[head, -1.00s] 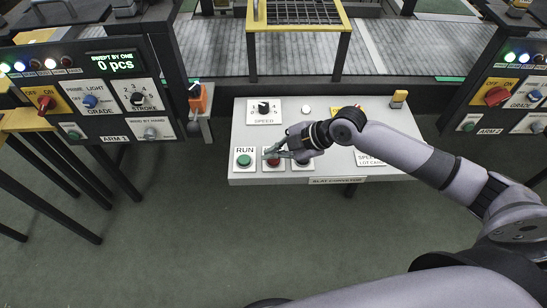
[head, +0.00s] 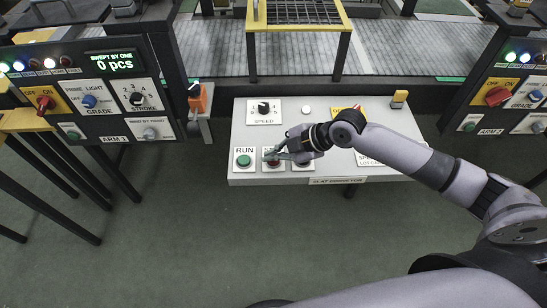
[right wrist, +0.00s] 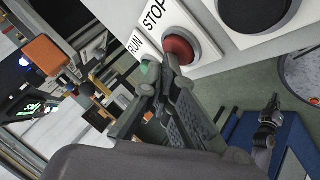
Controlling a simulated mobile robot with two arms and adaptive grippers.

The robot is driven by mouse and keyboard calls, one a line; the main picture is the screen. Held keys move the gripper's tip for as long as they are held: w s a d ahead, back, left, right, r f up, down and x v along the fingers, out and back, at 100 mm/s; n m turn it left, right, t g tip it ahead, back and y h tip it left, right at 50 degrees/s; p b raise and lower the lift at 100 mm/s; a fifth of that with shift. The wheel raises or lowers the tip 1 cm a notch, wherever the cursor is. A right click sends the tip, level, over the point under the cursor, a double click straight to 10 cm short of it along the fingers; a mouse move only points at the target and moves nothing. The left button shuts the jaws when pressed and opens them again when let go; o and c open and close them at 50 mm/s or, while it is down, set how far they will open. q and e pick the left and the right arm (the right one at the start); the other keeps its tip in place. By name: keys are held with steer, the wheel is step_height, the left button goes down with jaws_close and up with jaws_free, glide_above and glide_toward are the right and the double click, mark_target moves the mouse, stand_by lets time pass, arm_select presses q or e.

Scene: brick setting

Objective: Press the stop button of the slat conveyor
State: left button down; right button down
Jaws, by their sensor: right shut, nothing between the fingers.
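The slat conveyor's grey control panel (head: 345,181) carries a green RUN button (head: 244,160) and, just right of it, the red stop button (head: 273,164). In the head view my right gripper (head: 268,155) covers much of the stop button and its label. The right wrist view shows the red button (right wrist: 179,48) under the word STOP, with the shut, empty right fingertips (right wrist: 158,76) close to its edge. I cannot tell whether they touch it. A dark gripper-like shape (right wrist: 270,110) at the right of the wrist view may be my left gripper; its fingers are unclear.
A further button plate (head: 303,166) lies right of the stop button, partly under my right gripper. A speed knob (head: 264,107), a white button (head: 306,110) and a yellow-topped part (head: 399,98) are farther back. The ARM 1 panel (head: 112,118) stands at left.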

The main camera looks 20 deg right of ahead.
steer(key=shift+f, duration=0.2)
steer(key=shift+r, duration=0.1)
steer(key=shift+r+p, duration=0.7)
steer(key=shift+r, duration=0.15)
step_height(320, 180, up, 5)
steer(key=p, duration=0.4)
stand_by(0.9)
